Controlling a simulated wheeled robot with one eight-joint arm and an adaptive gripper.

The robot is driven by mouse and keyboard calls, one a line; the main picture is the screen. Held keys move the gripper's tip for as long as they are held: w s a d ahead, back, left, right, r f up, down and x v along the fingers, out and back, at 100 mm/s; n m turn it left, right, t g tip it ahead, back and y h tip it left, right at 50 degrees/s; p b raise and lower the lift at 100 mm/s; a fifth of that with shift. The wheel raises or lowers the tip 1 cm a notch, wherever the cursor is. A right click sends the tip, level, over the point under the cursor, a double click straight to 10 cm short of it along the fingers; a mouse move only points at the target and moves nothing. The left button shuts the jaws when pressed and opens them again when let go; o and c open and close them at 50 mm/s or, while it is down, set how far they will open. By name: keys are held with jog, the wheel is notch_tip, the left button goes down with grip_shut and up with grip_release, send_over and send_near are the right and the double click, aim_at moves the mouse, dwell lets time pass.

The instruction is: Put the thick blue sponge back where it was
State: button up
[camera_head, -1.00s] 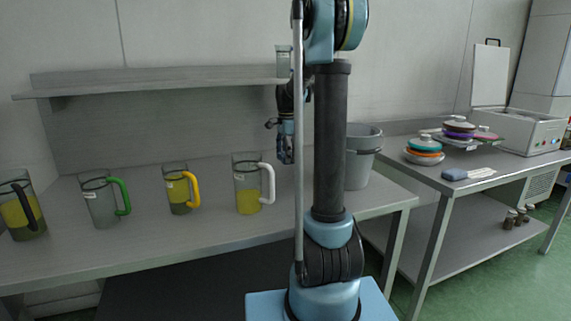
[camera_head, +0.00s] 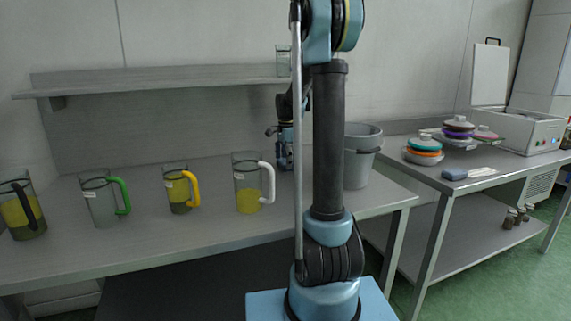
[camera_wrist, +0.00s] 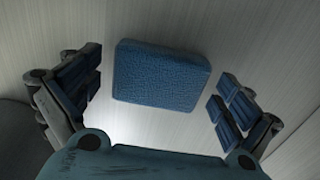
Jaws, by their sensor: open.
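A thick blue sponge (camera_wrist: 162,76) lies flat on a light grey surface in the wrist view. My gripper (camera_wrist: 158,94) is open, with one finger on each side of the sponge. Gaps show between both fingers and the sponge in the picture. In the head view my gripper (camera_head: 284,161) is low over the back of the left table (camera_head: 150,240), partly hidden behind my arm column. The sponge between the fingers cannot be made out there. Another blue block, sponge-like (camera_head: 454,174), lies on the right table's front edge.
Several jugs, including a yellow-handled one (camera_head: 180,190) and a white-handled one (camera_head: 248,187), stand left of my gripper. A grey bucket (camera_head: 358,165) stands to its right. A wall shelf (camera_head: 160,82) with a glass (camera_head: 283,60) is above. Stacked lidded bowls (camera_head: 424,150) are on the right table.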

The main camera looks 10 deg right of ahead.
jog(key=shift+r, duration=0.1)
notch_tip(320, 180, up, 12)
dwell(0.6)
jog(key=shift+s, duration=0.1)
